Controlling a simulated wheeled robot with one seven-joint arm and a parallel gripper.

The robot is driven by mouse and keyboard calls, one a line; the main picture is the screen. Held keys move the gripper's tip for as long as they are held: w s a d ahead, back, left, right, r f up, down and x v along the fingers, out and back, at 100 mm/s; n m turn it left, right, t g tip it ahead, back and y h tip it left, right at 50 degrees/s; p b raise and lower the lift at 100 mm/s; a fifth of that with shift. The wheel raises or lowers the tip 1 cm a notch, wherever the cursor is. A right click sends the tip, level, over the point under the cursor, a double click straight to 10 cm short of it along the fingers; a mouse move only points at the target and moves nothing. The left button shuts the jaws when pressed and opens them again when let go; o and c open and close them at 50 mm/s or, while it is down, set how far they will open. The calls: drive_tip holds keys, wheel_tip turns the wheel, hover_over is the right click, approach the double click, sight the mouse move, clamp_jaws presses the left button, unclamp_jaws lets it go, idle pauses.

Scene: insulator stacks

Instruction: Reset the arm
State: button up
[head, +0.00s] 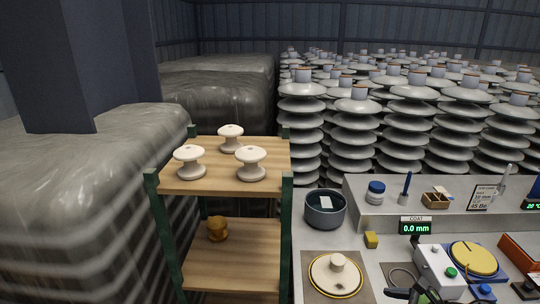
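I cannot make out my arm or my gripper in the head view. A small dark, jointed thing (412,292) shows at the bottom edge, in front of the white device; I cannot tell what it is. No object is seen being held. Three white spool-shaped insulators (230,138) (189,162) (250,163) stand upright on the top shelf of a wooden rack (215,186) with green posts.
A yellow-brown piece (217,229) sits on the lower shelf. The grey bench (312,258) at right holds a dark pot (324,208), a disc insulator (336,275), a white device (440,270) and a "0.0 mm" display (415,227). Tall insulator stacks (352,130) stand behind; wrapped stacks (90,200) fill the left.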

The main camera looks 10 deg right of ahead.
drive_tip(key=s+a+r+n+g+h+p, duration=0.1)
drive_tip(key=a+r+n+g+h, duration=0.15)
drive_tip(key=a+r+n, duration=0.5)
drive_tip(key=a+r+n+g+h, duration=0.1)
drive_tip(key=a+r+n+g, duration=0.25)
drive_tip(key=a+n, duration=0.55)
drive_tip(key=s+a+r+n+t+h, duration=0.2)
drive_tip(key=s+a+r+n, duration=0.5)
drive_tip(key=s+n, duration=0.3)
drive_tip(key=shift+s+r+p, duration=0.35)
drive_tip(key=shift+s+r, duration=0.05)
drive_tip(key=shift+s, duration=0.15)
